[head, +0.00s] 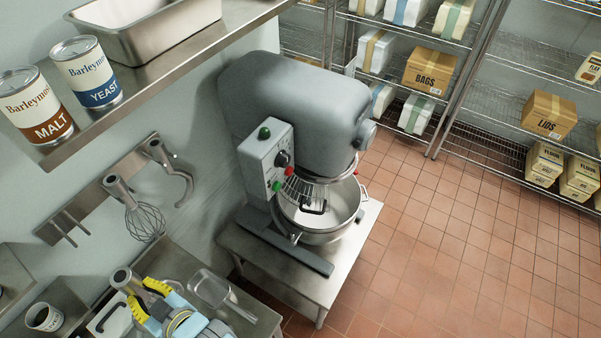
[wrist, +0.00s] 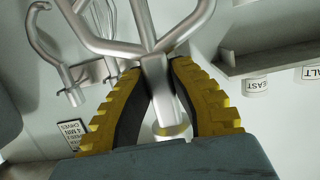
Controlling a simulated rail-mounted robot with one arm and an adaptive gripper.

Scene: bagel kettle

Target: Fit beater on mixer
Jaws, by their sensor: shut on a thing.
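The grey stand mixer (head: 295,100) stands on a low steel table. Its steel bowl (head: 315,236) sits under the head behind a wire guard (head: 306,190). The mixer's attachment point is hidden. My gripper (head: 140,295) is low at the left in the head view, apart from the mixer. In the wrist view, its yellow-and-black fingers (wrist: 160,75) are shut on the shaft of the metal beater (wrist: 148,30). The beater's branching frame extends beyond the fingertips, and its shaft end points back toward the palm. In the head view most of the beater cannot be made out.
A wall rack (head: 92,205) holds a whisk (head: 145,222) and a dough hook (head: 181,180). Above is a shelf (head: 150,85) with cans and a steel pan (head: 140,25). A metal scoop (head: 209,287) lies on the bench near my gripper. Tiled floor is clear right of the mixer.

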